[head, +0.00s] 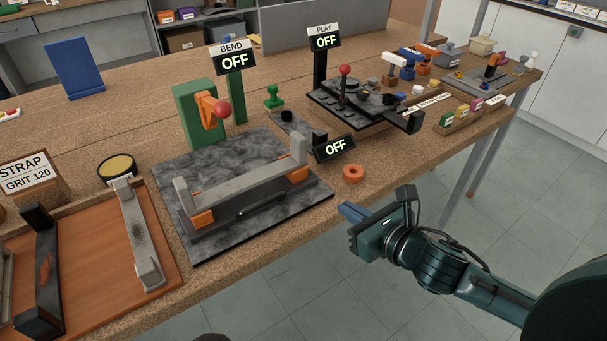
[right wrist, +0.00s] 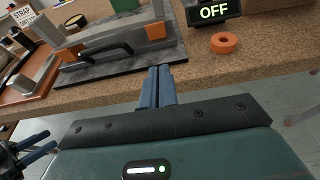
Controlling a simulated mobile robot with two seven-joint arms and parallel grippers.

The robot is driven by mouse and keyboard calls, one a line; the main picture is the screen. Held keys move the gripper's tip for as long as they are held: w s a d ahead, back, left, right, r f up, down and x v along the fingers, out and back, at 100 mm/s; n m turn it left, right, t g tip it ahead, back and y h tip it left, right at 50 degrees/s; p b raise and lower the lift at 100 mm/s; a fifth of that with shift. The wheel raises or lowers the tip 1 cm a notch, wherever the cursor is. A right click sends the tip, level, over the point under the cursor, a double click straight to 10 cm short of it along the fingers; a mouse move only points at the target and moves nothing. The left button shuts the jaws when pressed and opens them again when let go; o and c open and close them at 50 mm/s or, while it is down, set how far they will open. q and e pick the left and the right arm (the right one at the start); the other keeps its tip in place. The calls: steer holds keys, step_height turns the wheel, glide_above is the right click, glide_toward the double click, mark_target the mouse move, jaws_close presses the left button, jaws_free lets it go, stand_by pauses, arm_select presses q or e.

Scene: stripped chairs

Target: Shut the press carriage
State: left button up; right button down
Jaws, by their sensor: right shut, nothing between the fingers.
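The press carriage (head: 244,195), a long grey bar with upright ends and orange blocks, lies on a dark marbled base plate (head: 225,154). A black handle (head: 262,212) runs along its near side, and also shows in the right wrist view (right wrist: 106,51). Behind it stands a green press body (head: 192,115) with an orange lever and red knob (head: 221,108). My right gripper (head: 347,212) is shut and empty, beyond the table's front edge, right of the handle and apart from it. My left gripper (right wrist: 38,144) shows only partly at the right wrist view's lower left.
The BEND sign (head: 233,61) reads OFF. An orange ring (head: 353,173) lies right of the base plate, near a small OFF display (head: 334,148). A black machine with a red-knobbed stick (head: 345,71) stands farther right. A wooden tray (head: 95,259) with grey bars lies left.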

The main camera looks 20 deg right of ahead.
mark_target(302, 177)
steer(key=x, duration=0.9)
steer(key=r+p+x, duration=0.1)
steer(key=x, duration=0.3)
steer(key=shift+w+a, duration=0.1)
steer(key=shift+w, duration=0.25)
steer(key=shift+r, duration=0.1)
